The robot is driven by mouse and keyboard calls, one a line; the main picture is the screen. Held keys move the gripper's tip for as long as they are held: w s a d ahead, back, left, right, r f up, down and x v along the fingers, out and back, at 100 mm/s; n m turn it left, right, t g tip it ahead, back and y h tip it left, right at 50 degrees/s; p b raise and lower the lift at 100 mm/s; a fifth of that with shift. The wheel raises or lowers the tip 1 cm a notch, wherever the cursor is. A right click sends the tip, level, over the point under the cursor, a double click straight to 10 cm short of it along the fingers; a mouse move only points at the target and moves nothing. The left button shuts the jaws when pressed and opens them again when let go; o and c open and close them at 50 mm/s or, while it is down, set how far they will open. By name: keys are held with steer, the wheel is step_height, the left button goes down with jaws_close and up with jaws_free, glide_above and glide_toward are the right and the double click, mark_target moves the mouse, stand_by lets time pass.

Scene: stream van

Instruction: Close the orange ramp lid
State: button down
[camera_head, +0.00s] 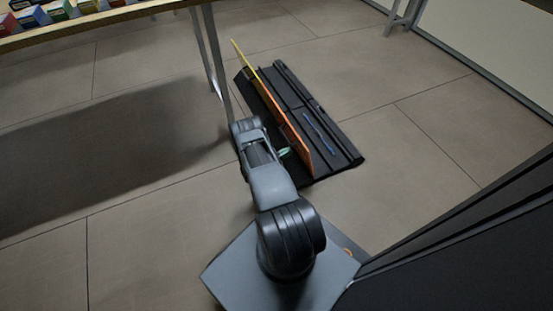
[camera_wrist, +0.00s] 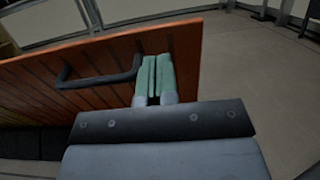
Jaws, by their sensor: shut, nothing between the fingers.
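The orange ramp lid (camera_head: 284,112) stands steeply raised, nearly on edge, along the black ramp base (camera_head: 337,148) on the floor. In the wrist view its slatted orange face (camera_wrist: 100,62) fills the left and middle, with a black bar handle (camera_wrist: 98,80) on it. My gripper (camera_head: 285,152) is low on the left side of the lid, near its close end. In the wrist view the green fingers (camera_wrist: 154,78) are together and empty, in front of the lid face just right of the handle. I cannot tell whether they touch the lid.
A blue strip (camera_head: 320,130) lies in the base right of the lid. A table with a metal leg (camera_head: 212,60) and several small boxes stands at the upper left. A dark panel (camera_head: 480,240) is at the lower right.

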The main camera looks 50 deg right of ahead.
mark_target(302, 145)
steer(key=shift+b+x, duration=0.4)
steer(key=shift+x, duration=1.95)
